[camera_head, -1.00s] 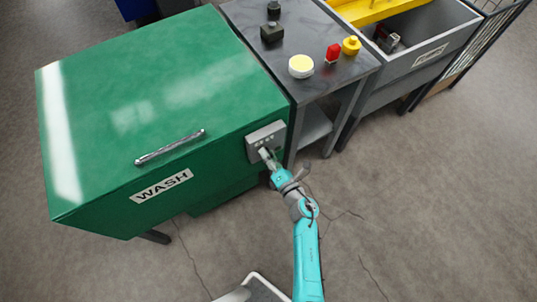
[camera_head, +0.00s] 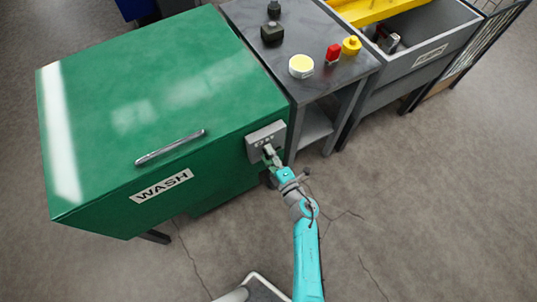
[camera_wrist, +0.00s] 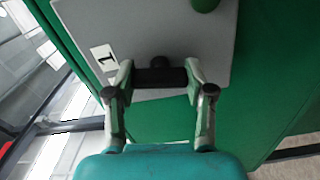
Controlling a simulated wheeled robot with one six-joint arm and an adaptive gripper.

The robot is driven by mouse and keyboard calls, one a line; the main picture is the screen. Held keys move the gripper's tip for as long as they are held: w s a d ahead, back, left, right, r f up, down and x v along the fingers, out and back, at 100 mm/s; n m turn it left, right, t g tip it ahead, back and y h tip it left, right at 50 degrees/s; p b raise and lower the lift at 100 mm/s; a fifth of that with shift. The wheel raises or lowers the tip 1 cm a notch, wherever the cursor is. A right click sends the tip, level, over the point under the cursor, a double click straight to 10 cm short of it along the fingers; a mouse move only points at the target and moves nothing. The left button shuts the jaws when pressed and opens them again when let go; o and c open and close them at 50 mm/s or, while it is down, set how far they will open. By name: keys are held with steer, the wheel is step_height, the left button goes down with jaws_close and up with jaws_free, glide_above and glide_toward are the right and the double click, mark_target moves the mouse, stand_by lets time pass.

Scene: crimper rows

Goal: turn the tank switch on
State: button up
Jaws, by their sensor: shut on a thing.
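The green tank (camera_head: 150,100) marked WASH has a grey switch panel (camera_head: 266,138) on its front right corner. In the wrist view the panel (camera_wrist: 205,45) fills the top, with a black switch (camera_wrist: 160,77) low on it. My gripper (camera_wrist: 159,82) has its fingers at the two ends of the switch's dark bar and is shut on it. A white label with a "1" (camera_wrist: 104,57) is left of the switch. In the head view my gripper (camera_head: 269,153) is at the panel's lower part and hides the switch.
The floor (camera_head: 420,220) at the right is clear.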

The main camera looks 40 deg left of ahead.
steer(key=shift+m, duration=1.9)
steer(key=o, duration=1.2)
steer(key=shift+c, duration=0.2)
steer(key=v, duration=1.2)
